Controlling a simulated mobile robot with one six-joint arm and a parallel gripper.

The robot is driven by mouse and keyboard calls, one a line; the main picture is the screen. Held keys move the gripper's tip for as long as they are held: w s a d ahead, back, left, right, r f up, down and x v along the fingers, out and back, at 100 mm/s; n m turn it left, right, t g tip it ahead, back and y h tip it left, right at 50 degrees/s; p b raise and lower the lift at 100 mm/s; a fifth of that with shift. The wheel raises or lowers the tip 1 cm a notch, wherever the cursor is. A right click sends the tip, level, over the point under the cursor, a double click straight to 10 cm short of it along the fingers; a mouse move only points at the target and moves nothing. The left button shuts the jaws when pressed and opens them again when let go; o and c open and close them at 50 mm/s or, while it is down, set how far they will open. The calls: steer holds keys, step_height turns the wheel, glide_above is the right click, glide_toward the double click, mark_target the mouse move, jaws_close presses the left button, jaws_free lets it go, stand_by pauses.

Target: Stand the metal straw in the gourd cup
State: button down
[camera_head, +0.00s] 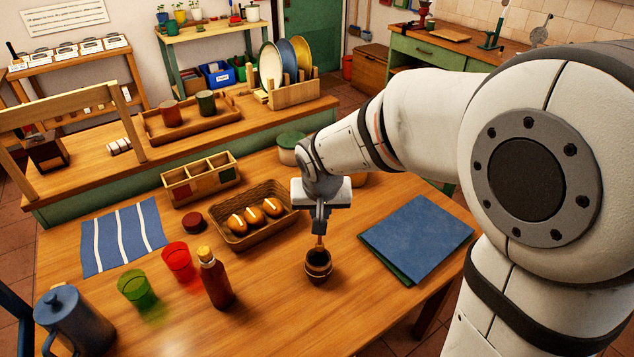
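The gourd cup (319,268) is small, dark brown and round, with a banded rim. It stands upright on the wooden table, right of the bread basket. My gripper (320,230) points down directly above the cup, its fingers close together. A short length of the thin, copper-coloured metal straw (320,242) shows below the fingertips, roughly upright. The fingers appear shut on its upper part. Its lower end meets the cup's mouth in the picture; I cannot tell how deep it reaches inside. The rest of the straw is hidden by the gripper.
A sauce bottle (214,278), a red glass (178,262) and a green glass (138,290) stand left of the cup. The basket (234,240) of bread rolls is behind left. Blue cloth (418,240) lies right. Table in front of the cup is clear.

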mark_target(320, 244)
steer(key=shift+w+r+n+t+y, duration=0.3)
steer(key=shift+w+r+n, duration=0.35)
steer(key=shift+r, duration=0.2)
steer(key=shift+w, duration=0.35)
steer(key=shift+r, duration=0.1)
steer(key=shift+s+r, duration=0.1)
step_height(320, 244, down, 14)
steer(key=b, duration=1.2)
steer(key=shift+s+b, duration=0.1)
steer(key=shift+b, duration=0.3)
steer(key=shift+f+b, duration=1)
steer(key=shift+f, duration=0.1)
steer(key=c, duration=1.3)
jaws_free()
steer(key=shift+a, duration=0.1)
